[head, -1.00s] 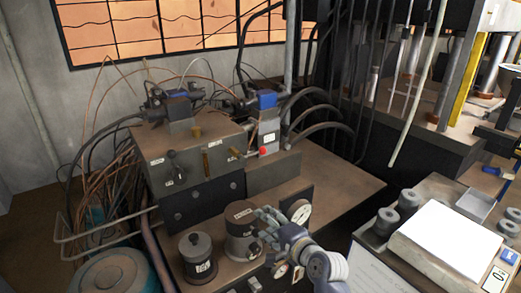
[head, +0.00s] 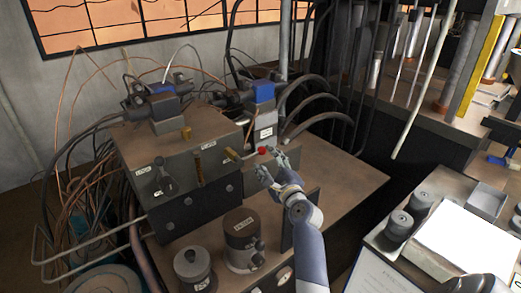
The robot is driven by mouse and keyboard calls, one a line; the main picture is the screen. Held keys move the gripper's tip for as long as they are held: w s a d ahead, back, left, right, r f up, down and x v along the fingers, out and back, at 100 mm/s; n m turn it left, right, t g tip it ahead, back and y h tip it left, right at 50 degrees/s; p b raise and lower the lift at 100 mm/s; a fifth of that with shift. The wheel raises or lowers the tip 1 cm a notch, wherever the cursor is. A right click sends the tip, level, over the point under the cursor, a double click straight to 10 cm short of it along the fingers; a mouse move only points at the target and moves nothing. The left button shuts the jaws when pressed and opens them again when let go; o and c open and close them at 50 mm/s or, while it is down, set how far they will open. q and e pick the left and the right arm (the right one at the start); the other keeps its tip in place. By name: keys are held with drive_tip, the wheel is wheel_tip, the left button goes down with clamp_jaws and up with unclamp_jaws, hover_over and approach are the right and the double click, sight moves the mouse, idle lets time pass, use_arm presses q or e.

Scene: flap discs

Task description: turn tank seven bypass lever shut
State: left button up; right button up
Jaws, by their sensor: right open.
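A grey-brown valve block (head: 215,155) stands on the bench at centre left. Several handles show on it: a black-knobbed lever (head: 162,178) at its left front, an upright brass handle (head: 199,172), and a brass-coloured lever (head: 233,154) pointing out at the right end. The small labels are too blurred to read, so I cannot tell which is the tank seven bypass lever. My right gripper (head: 273,168) is open and empty, just right of the brass-coloured lever and by a red button (head: 262,151). Contact is not clear. My left gripper is out of view.
A white pad (head: 457,238) and grey weights (head: 400,226) lie at right. The bench right of my gripper is clear.

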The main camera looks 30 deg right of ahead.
sight(263, 154)
drive_tip(key=x, duration=0.3)
drive_tip(key=shift+w, duration=0.25)
drive_tip(key=x, duration=0.3)
drive_tip(key=shift+f, duration=0.1)
drive_tip(key=shift+c, duration=0.3)
drive_tip(key=c, duration=0.9)
clamp_jaws()
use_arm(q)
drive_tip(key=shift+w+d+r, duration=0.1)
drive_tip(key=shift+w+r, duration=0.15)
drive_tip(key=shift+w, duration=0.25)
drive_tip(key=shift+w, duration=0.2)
